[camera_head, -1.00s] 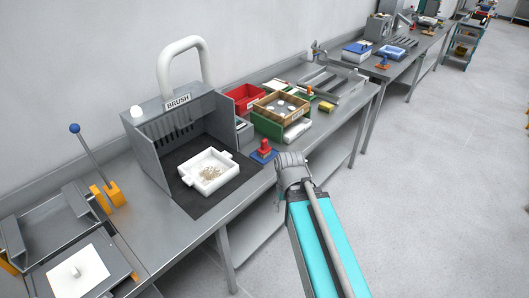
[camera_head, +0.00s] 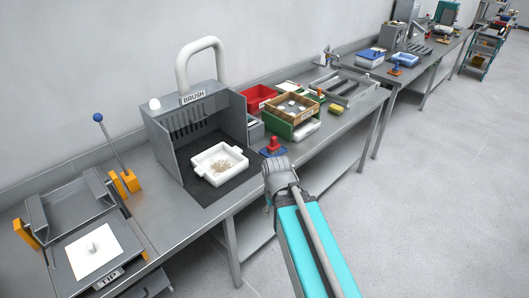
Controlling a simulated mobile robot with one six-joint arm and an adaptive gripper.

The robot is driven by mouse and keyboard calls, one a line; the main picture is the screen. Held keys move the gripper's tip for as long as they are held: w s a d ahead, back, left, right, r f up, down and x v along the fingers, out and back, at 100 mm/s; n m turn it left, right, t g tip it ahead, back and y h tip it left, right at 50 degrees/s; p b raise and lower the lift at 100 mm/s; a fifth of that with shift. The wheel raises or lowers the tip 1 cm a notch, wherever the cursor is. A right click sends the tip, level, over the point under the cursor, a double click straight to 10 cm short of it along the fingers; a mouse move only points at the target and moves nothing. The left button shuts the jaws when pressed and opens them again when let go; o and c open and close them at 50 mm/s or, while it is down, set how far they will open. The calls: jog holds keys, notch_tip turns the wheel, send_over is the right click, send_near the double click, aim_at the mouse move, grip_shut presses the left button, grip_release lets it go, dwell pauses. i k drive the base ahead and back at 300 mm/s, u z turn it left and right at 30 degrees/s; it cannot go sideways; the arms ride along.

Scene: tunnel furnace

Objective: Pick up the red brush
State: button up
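A small upright red object (camera_head: 273,144), which looks like the red brush's handle, stands on a flat blue base (camera_head: 268,153) near the bench's front edge. It is just right of the grey brush booth. My gripper (camera_head: 270,188) is at the end of my arm, just in front of and below the red object in the picture. The grey wrist hides part of the blue base's surroundings. The fingers cannot be made out, and I cannot tell whether they touch anything.
A white tray (camera_head: 203,165) with crumbs sits on a dark mat (camera_head: 237,182) by the BRUSH booth (camera_head: 165,146). A red bin (camera_head: 257,95), a green-and-wood box (camera_head: 286,131) and a yellow sponge (camera_head: 336,109) stand to the right. The floor at right is clear.

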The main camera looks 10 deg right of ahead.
aim_at(273, 148)
jog(key=u, duration=0.4)
jog(key=k, duration=0.5)
jog(key=u, duration=0.9)
jog(key=k, duration=0.7)
jog(key=u, duration=0.35)
jog(key=i, duration=1.1)
jog(key=z, duration=0.45)
jog(key=i, duration=0.7)
jog(key=z, duration=0.85)
jog(key=i, duration=0.5)
jog(key=z, duration=0.65)
jog(key=i, duration=0.5)
jog(key=z, duration=0.45)
